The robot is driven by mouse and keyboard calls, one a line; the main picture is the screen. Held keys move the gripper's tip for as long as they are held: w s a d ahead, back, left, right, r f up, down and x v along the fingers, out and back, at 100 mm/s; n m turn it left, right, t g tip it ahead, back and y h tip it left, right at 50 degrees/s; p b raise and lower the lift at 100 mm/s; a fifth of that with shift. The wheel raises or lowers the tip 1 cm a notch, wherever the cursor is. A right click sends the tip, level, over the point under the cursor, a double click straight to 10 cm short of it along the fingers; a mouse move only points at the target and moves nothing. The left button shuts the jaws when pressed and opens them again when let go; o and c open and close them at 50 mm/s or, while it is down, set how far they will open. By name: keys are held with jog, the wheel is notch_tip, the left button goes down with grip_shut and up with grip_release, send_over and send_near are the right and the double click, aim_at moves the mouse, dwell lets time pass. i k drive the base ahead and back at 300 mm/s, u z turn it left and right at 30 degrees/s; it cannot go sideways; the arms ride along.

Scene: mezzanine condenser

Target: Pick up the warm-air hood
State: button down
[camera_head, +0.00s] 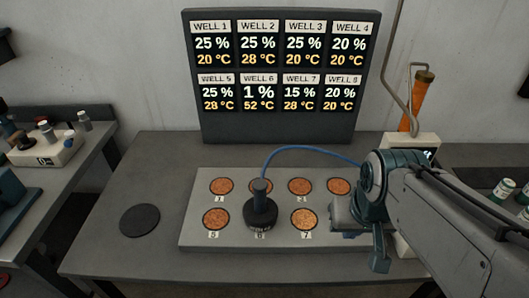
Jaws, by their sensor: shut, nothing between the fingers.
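The warm-air hood (261,212) is a dark, round-based piece with an upright post-like handle. It stands upright over well 6 in the front row of the grey well plate (190,236), hiding that well. A blue hose (300,148) arcs from the top of its handle to the right and passes behind my arm. My gripper (343,217) is to the right of the hood, near the plate's right end and apart from the hood. It is shut and empty; my wrist hides part of its fingers and the well behind it.
Other wells, such as well 5 (216,219) and well 7 (304,219), hold orange-brown grains. A display board (280,122) stands behind; well 6 reads 1 % and 52 °C. A dark round pad (140,220) lies left on the table. A white box (412,143) with an orange-handled tool (418,98) stands right.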

aim_at(260, 213)
jog(key=u, duration=0.35)
jog(key=k, duration=0.3)
jog(key=u, duration=0.35)
jog(key=i, duration=0.45)
